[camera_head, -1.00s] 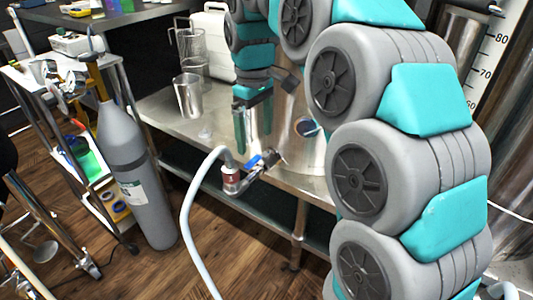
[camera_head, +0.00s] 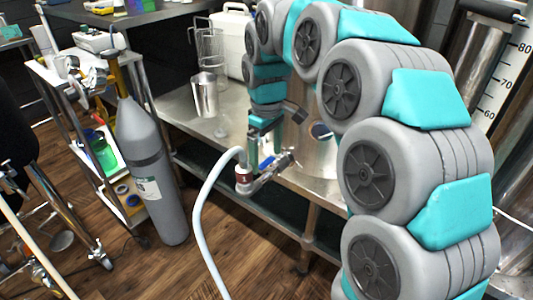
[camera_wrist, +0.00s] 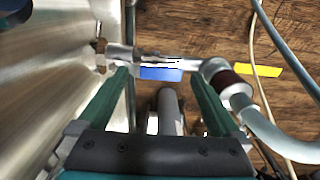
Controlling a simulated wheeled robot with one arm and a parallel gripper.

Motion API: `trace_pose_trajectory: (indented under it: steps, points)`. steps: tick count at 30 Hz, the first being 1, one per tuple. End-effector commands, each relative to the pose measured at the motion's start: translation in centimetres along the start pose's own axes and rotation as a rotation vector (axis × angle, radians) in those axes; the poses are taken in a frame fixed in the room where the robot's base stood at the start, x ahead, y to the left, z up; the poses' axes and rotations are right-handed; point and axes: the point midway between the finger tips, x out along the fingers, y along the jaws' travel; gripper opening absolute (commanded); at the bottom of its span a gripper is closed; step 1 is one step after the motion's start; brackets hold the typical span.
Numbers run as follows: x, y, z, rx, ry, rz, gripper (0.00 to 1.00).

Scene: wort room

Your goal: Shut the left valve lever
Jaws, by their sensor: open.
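The valve has a blue lever (camera_head: 267,162) on a metal body by the tank, with a pale hose running down from it. In the wrist view the blue lever (camera_wrist: 160,74) lies along the horizontal metal pipe. My gripper (camera_head: 262,148) is just above the valve in the head view. In the wrist view my gripper (camera_wrist: 160,76) is open, its two green fingers on either side of the blue lever. I cannot tell whether a finger touches the lever or pipe. The gripper partly hides the valve in the head view.
The steel tank (camera_wrist: 55,80) is close on the left in the wrist view. A pale hose (camera_head: 203,215) hangs from the valve. A grey gas cylinder (camera_head: 150,170) stands left, beside a cluttered trolley (camera_head: 128,229). A metal cup (camera_head: 204,97) is on the steel table.

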Motion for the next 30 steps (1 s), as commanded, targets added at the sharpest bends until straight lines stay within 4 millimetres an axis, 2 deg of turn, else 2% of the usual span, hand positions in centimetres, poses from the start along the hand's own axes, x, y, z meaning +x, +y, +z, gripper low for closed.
trace_pose_trajectory:
  steps: [8, 30]
  points:
    - [0.19, -0.02, 0.02, 0.000, 0.000, 0.000, 1.00]
    - [0.18, -0.03, 0.03, 0.000, -0.001, 0.000, 0.18]
